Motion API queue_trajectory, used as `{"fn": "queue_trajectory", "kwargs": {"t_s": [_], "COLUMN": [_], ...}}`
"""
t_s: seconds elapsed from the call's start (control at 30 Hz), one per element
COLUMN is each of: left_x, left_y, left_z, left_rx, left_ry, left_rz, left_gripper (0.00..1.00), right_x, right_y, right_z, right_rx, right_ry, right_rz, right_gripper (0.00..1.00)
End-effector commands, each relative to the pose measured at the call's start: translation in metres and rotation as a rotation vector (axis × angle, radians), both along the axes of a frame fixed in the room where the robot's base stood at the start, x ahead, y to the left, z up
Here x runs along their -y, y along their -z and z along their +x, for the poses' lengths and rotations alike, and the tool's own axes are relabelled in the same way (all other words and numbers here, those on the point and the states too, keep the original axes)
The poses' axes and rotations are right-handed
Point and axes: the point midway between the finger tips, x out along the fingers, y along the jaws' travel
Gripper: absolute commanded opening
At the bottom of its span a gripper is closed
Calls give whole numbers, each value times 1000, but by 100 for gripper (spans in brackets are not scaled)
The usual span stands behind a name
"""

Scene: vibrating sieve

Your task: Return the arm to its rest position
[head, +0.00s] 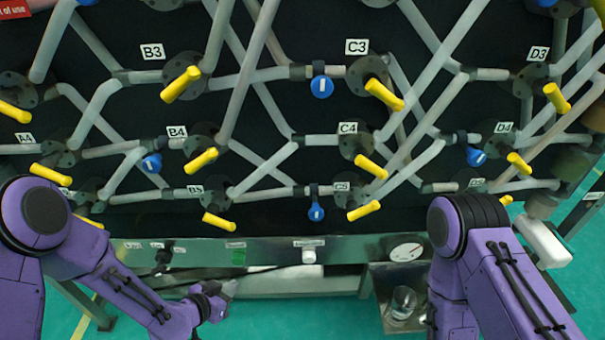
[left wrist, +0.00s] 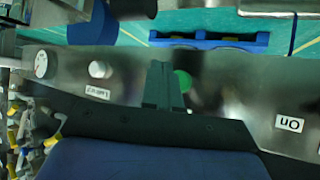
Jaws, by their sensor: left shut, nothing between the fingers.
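My left arm (head: 125,290) is purple and comes in from the left, bent down toward the front. My left gripper (head: 226,289) is at its end, low in the picture, in front of the grey control strip. In the left wrist view its two dark fingers (left wrist: 162,85) are together and empty. A green button (left wrist: 183,80) shows just right of the fingertips; whether they touch it I cannot tell. My right arm (head: 500,275) stands at the right, and its gripper is out of view.
A black board with grey pipes, yellow handles (head: 182,84) and blue valves (head: 322,87) fills the back. The control strip (head: 275,250) below it carries a white knob (head: 309,256) and a gauge (head: 405,252). A glass vessel (head: 404,301) stands below the gauge. Green floor (head: 335,318) shows in front.

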Motion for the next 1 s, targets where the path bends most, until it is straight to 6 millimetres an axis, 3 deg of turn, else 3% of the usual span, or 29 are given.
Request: {"fn": "queue_trajectory", "kwargs": {"t_s": [0.33,0.43,0.47,0.57,0.6,0.7,0.8,0.9,1.0], "left_x": [0,-14,-24,-67,-83,-119,-141,-147,-147], "left_y": [0,4,9,24,28,28,20,14,17], "left_z": [0,-4,-14,-80,-110,-179,-231,-260,-267], "left_rx": [-6,-89,-144,-339,-395,-485,-535,-578,-593], "left_ry": [-8,-204,-312,-696,-824,-1062,-1168,-1169,-1162], "left_rz": [-10,-111,-146,-188,-174,-95,7,76,90], "left_gripper": [0,0,0,0,0,0,0,0,0], "right_x": [0,0,0,0,0,0,0,0,0], "right_y": [0,0,-2,-24,-32,-49,-61,-71,-72], "right_z": [0,0,0,0,0,0,0,0,0], "right_rx": [0,0,0,0,0,0,0,0,0], "right_ry": [0,0,0,0,0,0,0,0,0], "right_rz": [0,0,0,0,0,0,0,0,0], "right_gripper": [45,45,45,45,45,45,45,45,45]}}
